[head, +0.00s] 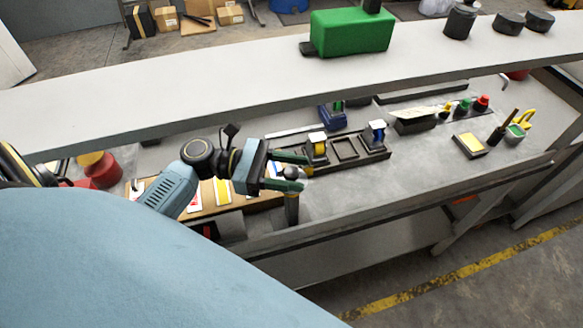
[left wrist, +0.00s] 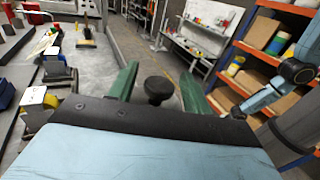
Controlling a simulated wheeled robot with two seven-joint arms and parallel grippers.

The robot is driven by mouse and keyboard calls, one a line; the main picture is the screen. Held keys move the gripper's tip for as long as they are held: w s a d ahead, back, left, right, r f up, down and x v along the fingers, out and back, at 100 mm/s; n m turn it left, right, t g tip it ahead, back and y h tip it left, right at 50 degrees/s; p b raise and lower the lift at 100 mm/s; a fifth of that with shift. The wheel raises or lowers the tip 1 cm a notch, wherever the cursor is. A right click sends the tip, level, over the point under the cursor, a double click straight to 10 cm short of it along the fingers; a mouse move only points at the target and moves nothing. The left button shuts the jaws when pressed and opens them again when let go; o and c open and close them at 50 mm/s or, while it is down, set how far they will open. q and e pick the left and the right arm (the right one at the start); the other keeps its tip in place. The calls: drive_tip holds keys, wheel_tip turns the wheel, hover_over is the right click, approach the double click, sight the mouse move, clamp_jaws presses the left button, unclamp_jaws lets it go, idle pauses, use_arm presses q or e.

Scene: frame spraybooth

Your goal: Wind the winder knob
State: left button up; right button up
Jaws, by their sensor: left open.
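The winder knob (head: 292,172) is a dark round knob on top of an upright grey post at the bench's front edge. It also shows in the left wrist view as a black, mushroom-shaped knob (left wrist: 158,88). My left gripper (head: 297,171) has its two green fingers spread, one on each side of the knob. In the left wrist view the fingers stand apart from the knob, with a gap on both sides. Nothing is gripped. The knob's lower part is partly hidden by the gripper body in that view. My right gripper is not in view.
A dark tray (head: 345,148) with a yellow and a blue spool holder stands just behind the knob. A grey shelf (head: 200,88) spans above the bench, carrying a green box (head: 351,32). Bare bench lies between.

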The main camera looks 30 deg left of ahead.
use_arm(q)
drive_tip(key=shift+c, duration=0.3)
drive_tip(key=c, duration=0.8)
drive_tip(key=shift+r+n+t+y+p, duration=0.15)
drive_tip(key=shift+n+t+y+p, duration=0.2)
drive_tip(key=shift+t+p, duration=0.3)
drive_tip(key=shift+c, duration=0.2)
drive_tip(key=n+t+y+p, duration=0.2)
drive_tip(key=n+t+p, duration=0.1)
drive_tip(key=p, duration=0.1)
drive_tip(key=shift+s+r+t, duration=0.1)
drive_tip(key=shift+t, duration=0.15)
drive_tip(key=shift+n+t+y+p, duration=0.4)
drive_tip(key=shift+n+t+y, duration=0.05)
drive_tip(key=shift+t+y, duration=0.2)
drive_tip(key=n+t+y, duration=0.1)
drive_tip(key=n+t+y+p, duration=0.1)
drive_tip(key=y, duration=0.1)
drive_tip(key=shift+f+n, duration=0.2)
drive_tip(key=shift+n, duration=0.1)
drive_tip(key=shift+f+n+t+y+b, duration=0.15)
drive_tip(key=shift+n+t+y, duration=0.25)
drive_tip(key=shift+n+y, duration=0.4)
drive_tip(key=shift+r+n+t+y+b, duration=0.1)
drive_tip(key=shift+n+t+y, duration=0.35)
drive_tip(key=shift+y, duration=0.7)
drive_tip(key=shift+f+n+t+y+b, duration=0.15)
drive_tip(key=shift+n+t+y, duration=0.25)
drive_tip(key=shift+n+y, duration=0.4)
